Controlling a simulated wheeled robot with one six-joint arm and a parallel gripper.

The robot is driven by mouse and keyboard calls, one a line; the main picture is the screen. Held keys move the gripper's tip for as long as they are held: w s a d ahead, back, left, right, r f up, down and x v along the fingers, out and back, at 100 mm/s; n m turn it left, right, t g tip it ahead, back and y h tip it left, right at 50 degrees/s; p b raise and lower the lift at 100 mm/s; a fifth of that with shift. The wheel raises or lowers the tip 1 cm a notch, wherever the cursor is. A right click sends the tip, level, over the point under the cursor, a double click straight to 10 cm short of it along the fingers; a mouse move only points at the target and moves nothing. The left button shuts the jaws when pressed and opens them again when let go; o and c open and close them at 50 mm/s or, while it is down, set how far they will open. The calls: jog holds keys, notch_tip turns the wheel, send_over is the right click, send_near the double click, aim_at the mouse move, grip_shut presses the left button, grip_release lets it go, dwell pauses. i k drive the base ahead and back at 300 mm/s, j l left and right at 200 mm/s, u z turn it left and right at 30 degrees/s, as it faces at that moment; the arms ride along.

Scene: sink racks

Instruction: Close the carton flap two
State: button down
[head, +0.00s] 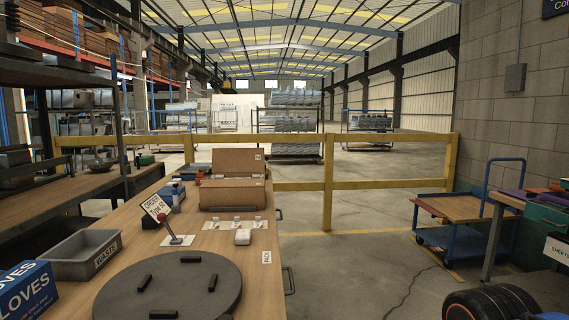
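A brown cardboard carton (232,200) sits on the far part of the wooden bench in the head view. One flap (238,161) stands raised at its back, with a small white label near its right end. Another cardboard panel lies low across the front of the carton, with a small pale mark at its right end. The marks are too small to read, so I cannot tell which flap is number two. The carton's inside is hidden. My gripper is not in view.
A yellow rail (390,184) stands behind.

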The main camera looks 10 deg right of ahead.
aim_at(224, 160)
jog(key=i+l+z, duration=0.1)
jog(key=i+z, duration=0.4)
jog(key=i, duration=5.45)
jog(key=i+u, duration=0.15)
jog(key=i, duration=0.55)
jog(key=i+l+u, duration=0.15)
jog(key=i, duration=0.6)
jog(key=u, duration=4.15)
jog(key=k+l, duration=0.05)
